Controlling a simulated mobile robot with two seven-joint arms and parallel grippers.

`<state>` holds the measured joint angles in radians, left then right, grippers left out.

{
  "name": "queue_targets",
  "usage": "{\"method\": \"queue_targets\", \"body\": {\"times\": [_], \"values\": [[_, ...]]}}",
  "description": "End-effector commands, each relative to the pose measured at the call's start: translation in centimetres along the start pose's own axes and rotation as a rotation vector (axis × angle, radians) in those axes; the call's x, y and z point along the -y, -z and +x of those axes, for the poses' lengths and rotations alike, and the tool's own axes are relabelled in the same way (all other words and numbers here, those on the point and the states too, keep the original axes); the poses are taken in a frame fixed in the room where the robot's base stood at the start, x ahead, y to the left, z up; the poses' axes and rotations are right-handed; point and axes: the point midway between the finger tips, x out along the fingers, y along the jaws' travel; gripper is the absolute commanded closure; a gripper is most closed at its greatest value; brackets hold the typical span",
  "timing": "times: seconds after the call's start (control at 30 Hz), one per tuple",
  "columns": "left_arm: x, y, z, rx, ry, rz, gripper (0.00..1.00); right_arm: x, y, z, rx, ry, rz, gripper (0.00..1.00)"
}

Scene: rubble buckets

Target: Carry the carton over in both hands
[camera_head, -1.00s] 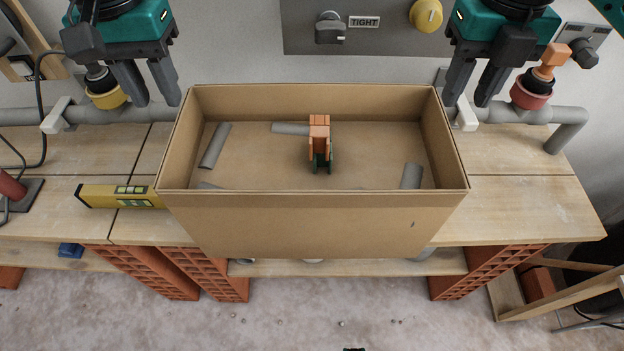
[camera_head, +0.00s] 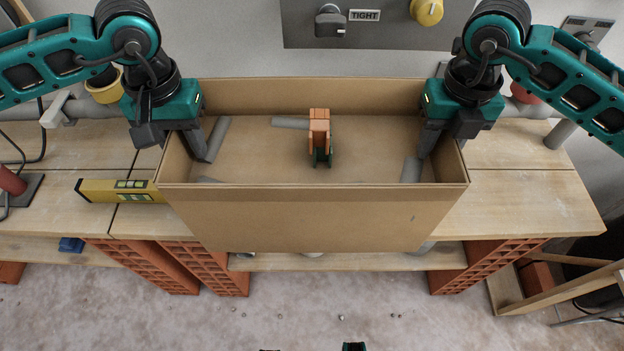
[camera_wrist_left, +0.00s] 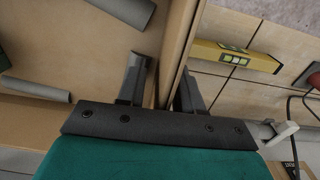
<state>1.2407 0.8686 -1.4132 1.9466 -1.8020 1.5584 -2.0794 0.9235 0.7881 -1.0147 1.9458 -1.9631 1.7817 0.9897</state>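The open-topped cardboard carton (camera_head: 310,218) stands upright on the wooden bench. It holds several grey pipe pieces (camera_head: 411,169) and an orange-and-green item (camera_head: 320,138). My left gripper (camera_head: 182,146) is at the carton's left wall. In the left wrist view its fingers (camera_wrist_left: 164,85) stand on either side of that wall (camera_wrist_left: 178,45), apart, with a gap on the inner side. My right gripper (camera_head: 444,146) is at the right wall, with one finger inside the carton and one outside; it looks open. The outer fingertips are partly hidden in the head view.
A yellow spirit level (camera_head: 120,190) lies on the bench (camera_head: 530,205) left of the carton; it also shows in the left wrist view (camera_wrist_left: 235,57). A grey panel (camera_head: 378,30) with knobs is on the wall behind. Bare bench lies to the right.

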Motion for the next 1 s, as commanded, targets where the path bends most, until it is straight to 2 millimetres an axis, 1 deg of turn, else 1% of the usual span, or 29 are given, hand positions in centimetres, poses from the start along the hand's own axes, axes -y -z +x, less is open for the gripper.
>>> {"method": "queue_targets", "body": {"times": [0.13,0.4,0.47,0.77,0.8,1.0], "values": [[0.0,0.01,0.67,-0.001,0.0,0.001,0.65,0.02,0.01,0.68,0.0,0.001,0.0,0.65],[0.0,0.01,0.74,-0.001,0.0,0.0,0.65,0.0,0.01,0.75,0.001,0.001,0.0,0.65],[0.0,0.01,0.74,-0.001,0.0,0.0,0.7,0.0,0.01,0.74,0.0,0.001,-0.001,0.7],[0.0,0.01,0.71,-0.001,0.0,0.0,0.98,-0.01,0.0,0.71,0.001,0.001,-0.001,0.98],[0.0,0.01,0.71,-0.001,0.0,0.0,1.0,-0.01,0.0,0.71,0.001,0.001,-0.001,1.0],[0.0,0.01,0.7,-0.001,0.0,0.0,1.0,-0.01,0.0,0.7,0.001,0.001,-0.001,1.0]]}}
